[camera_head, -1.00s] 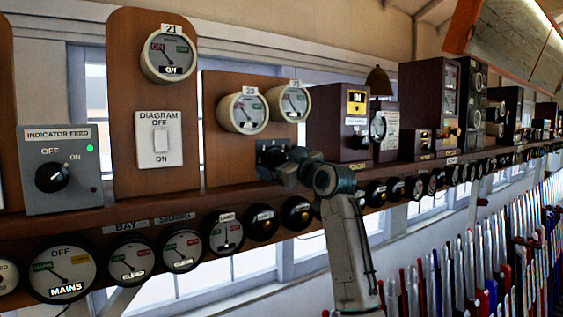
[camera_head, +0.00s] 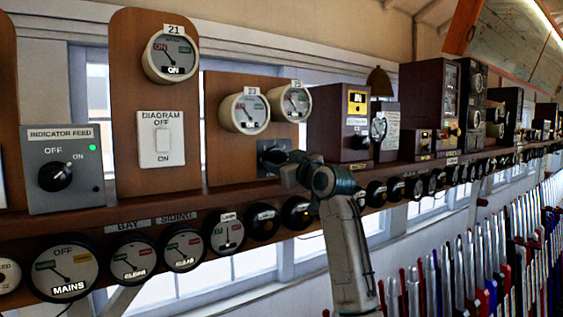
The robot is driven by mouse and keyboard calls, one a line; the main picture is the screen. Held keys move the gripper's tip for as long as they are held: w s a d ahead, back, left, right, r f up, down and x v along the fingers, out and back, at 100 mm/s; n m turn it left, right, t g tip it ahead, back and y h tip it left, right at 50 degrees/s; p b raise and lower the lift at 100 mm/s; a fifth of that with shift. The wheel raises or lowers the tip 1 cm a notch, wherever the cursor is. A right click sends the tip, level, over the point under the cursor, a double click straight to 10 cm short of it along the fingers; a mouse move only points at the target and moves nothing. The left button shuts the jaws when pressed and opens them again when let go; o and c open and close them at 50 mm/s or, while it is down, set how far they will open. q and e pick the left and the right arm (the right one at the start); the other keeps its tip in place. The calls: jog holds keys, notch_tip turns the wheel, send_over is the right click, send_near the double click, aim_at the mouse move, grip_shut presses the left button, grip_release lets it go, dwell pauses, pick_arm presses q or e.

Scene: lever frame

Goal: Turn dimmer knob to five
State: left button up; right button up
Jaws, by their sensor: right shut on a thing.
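The dimmer knob seems to be on the small dark plate (camera_head: 266,155) low on the wooden panel with two dials. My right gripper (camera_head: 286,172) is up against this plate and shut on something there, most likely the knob. The gripper and wrist hide the knob and most of its markings, so its setting cannot be read. My right arm comes up from below, in front of the shelf. My left gripper is not in view.
A grey indicator feed box (camera_head: 62,168) with a black rotary knob and a diagram switch (camera_head: 160,139) stand to the left. Round dials line the shelf front (camera_head: 110,213). Dark wooden instrument boxes (camera_head: 338,122) stand right of the gripper. Several levers (camera_head: 470,265) fill the lower right.

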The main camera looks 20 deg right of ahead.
jog(key=shift+s+r+m+h, duration=0.15)
jog(key=shift+r+m, duration=0.2)
jog(key=shift+m, duration=0.35)
jog(key=shift+r+m+h, duration=0.15)
jog(key=shift+r+m, duration=0.15)
jog(key=shift+m, duration=0.4)
jog(key=m, duration=0.4)
jog(key=shift+h, duration=0.3)
jog(key=o, duration=1)
jog(key=shift+d+f, duration=0.1)
jog(key=shift+d, duration=0.05)
jog(key=o, duration=0.5)
jog(key=shift+w+d+f, duration=0.3)
jog(key=shift+o, duration=0.2)
jog(key=shift+s+a, duration=0.1)
jog(key=shift+a, duration=0.25)
jog(key=shift+d, duration=0.1)
jog(key=shift+s+d+f+b, duration=0.15)
jog(key=shift+s+d+b, duration=0.2)
jog(key=shift+s, duration=0.2)
jog(key=shift+b+v, duration=0.45)
jog(key=shift+v, duration=1.9)
